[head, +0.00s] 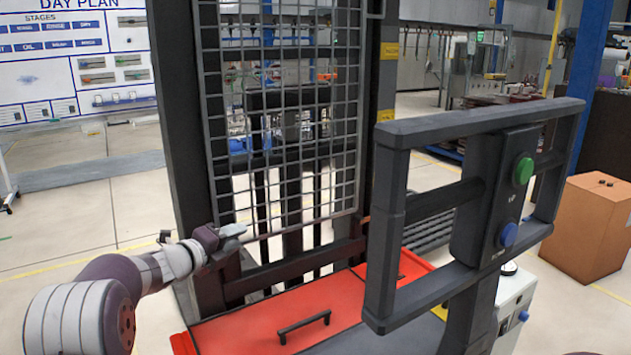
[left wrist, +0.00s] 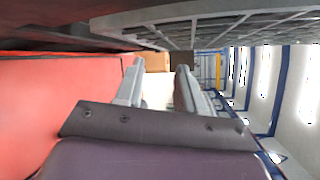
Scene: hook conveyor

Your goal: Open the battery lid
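The battery lid is a flat red cover (head: 350,298) low in front of the mesh frame, lying closed as far as I can see. A black bar handle (head: 303,325) stands on it. My left gripper (head: 238,231) is left of and above the handle, near the lower edge of the mesh, apart from the handle. In the left wrist view its two fingers (left wrist: 158,88) stand apart with nothing between them, and a red surface (left wrist: 55,105) fills the left side. My right gripper is not in view.
A wire mesh guard (head: 280,110) on dark posts rises behind the lid. A dark handlebar frame (head: 398,215) with a green button (head: 523,171) and a blue button (head: 508,234) stands at the right. A brown box (head: 590,235) is further right. Open floor lies at the left.

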